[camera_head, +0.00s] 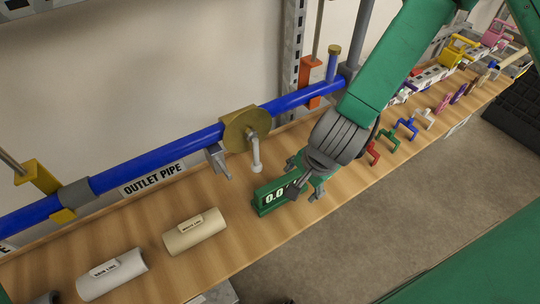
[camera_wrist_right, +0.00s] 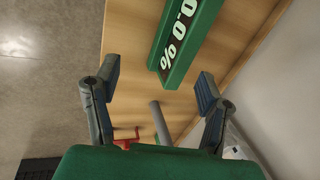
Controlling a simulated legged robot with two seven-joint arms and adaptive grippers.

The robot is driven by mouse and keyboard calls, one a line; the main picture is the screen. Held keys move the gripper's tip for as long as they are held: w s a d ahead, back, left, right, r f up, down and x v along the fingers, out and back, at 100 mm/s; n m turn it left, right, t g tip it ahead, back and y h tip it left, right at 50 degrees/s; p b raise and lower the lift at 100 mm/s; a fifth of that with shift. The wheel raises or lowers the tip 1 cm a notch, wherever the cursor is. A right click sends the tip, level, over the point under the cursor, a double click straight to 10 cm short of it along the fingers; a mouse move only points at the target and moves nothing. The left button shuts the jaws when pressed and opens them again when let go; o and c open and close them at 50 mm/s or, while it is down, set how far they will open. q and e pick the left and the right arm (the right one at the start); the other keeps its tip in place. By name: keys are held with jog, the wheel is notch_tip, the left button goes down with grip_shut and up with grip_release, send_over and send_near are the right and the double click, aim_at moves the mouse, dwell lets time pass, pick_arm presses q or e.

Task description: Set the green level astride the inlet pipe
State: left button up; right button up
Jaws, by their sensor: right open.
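The green level (camera_head: 272,198) stands on the wooden bench, its display reading 0.0. In the right wrist view the level (camera_wrist_right: 185,40) lies ahead of my fingers, with 0.0 % on its face. My right gripper (camera_head: 304,186) is open close to the level; in the wrist view the open fingers (camera_wrist_right: 158,78) have nothing gripped between them. A blue pipe (camera_head: 200,148) labelled OUTLET PIPE runs along the back of the bench. No label reading INLET PIPE is legible; a label cut off at the left edge ends in E. My left gripper is out of view.
A brass flange (camera_head: 244,130) with a pale handle sits on the blue pipe, near the level. Grey (camera_head: 112,275) and beige (camera_head: 195,232) labelled pipe pieces lie in front. Several coloured fittings, including a red one (camera_head: 373,152), line the bench at right.

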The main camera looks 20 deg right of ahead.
aim_at(284, 187)
jog(key=shift+m, duration=0.5)
jog(key=w+a+f, duration=0.2)
jog(key=f, duration=0.1)
jog(key=w+f, duration=0.1)
jog(key=f, duration=0.1)
jog(key=shift+w+a+b, duration=0.3)
jog(key=shift+a+b, duration=0.1)
jog(key=shift+w+d+f, duration=0.15)
jog(key=shift+d+f, duration=0.3)
jog(key=shift+f, duration=0.15)
jog(key=x, duration=0.4)
jog(key=shift+f, duration=0.25)
jog(key=shift+w+a+f, duration=0.1)
jog(key=shift+a+f, duration=0.05)
jog(key=shift+f, duration=0.05)
jog(key=shift+a, duration=0.15)
jog(key=c, duration=1)
jog(key=shift+d, duration=0.25)
jog(key=c, duration=0.3)
jog(key=shift+d, duration=0.15)
